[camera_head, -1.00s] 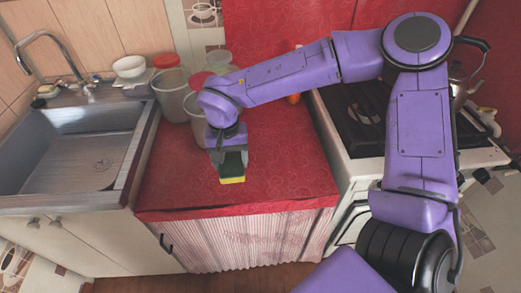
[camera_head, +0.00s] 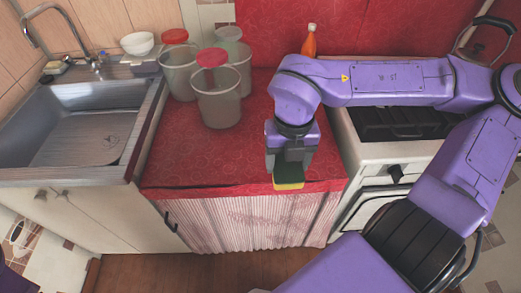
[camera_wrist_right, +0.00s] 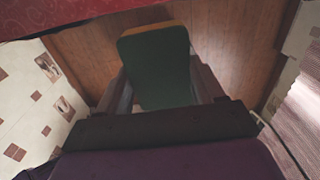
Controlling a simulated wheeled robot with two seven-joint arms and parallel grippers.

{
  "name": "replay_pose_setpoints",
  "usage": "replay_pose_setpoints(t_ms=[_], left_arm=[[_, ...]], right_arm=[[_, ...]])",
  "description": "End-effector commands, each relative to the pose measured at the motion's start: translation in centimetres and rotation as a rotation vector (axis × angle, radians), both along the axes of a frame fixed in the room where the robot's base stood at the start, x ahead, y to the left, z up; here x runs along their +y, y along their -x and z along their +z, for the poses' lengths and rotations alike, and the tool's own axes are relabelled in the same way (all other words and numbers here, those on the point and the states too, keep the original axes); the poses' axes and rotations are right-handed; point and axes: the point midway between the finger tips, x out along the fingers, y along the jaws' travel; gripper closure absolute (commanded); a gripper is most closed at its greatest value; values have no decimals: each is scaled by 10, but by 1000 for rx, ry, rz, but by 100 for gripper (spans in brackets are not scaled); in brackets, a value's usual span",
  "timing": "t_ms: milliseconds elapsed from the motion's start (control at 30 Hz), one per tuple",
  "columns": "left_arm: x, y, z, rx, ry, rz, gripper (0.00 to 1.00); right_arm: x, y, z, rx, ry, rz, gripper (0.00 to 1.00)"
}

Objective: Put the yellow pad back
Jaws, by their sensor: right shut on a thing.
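The yellow pad (camera_head: 289,183) is a small block with a dark green layer and a yellow layer. My right gripper (camera_head: 289,168) is shut on it and holds it at the front edge of the red counter. In the right wrist view the pad's dark green face (camera_wrist_right: 158,65) shows between the fingers, with a thin yellow edge at its far end. The wooden floor shows behind it there. My left gripper is not in view.
Several clear containers, some with red lids (camera_head: 212,58), stand at the back of the red counter (camera_head: 225,155). The sink (camera_head: 75,130) is at left, with a white bowl (camera_head: 137,43) behind. An orange bottle (camera_head: 310,40) and stove (camera_head: 385,150) are at right. The counter's front middle is clear.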

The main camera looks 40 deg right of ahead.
Motion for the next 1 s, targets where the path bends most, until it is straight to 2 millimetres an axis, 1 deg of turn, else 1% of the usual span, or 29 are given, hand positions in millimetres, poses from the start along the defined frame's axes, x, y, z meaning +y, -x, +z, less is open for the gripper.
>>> replay_pose_setpoints(t_ms=[67,167,200,367,400,433,467,567,600,767,800,900,1000], left_arm=[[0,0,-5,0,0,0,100],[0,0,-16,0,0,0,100],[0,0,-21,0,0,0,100],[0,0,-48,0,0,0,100],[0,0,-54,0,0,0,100],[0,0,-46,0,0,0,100],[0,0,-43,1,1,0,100],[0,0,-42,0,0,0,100],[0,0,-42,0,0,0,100],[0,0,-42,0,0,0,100],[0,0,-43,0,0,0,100],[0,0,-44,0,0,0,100],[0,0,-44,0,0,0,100]], right_arm=[[-3,-10,-6,1,6,-23,57],[-8,-34,-21,0,13,-25,57],[-10,-44,-25,-1,14,-26,57],[-17,-81,-45,-1,12,-25,57],[-18,-91,-50,-4,13,-25,57],[-19,-96,-53,3,5,-23,57],[-19,-101,-59,5,3,-22,57],[-22,-118,-78,3,2,-22,57],[-23,-122,-84,2,2,-21,57],[-26,-135,-100,2,3,-21,57],[-26,-136,-108,2,2,-19,57],[-25,-136,-124,1,2,-18,57],[-25,-136,-129,-2,1,-18,57]])
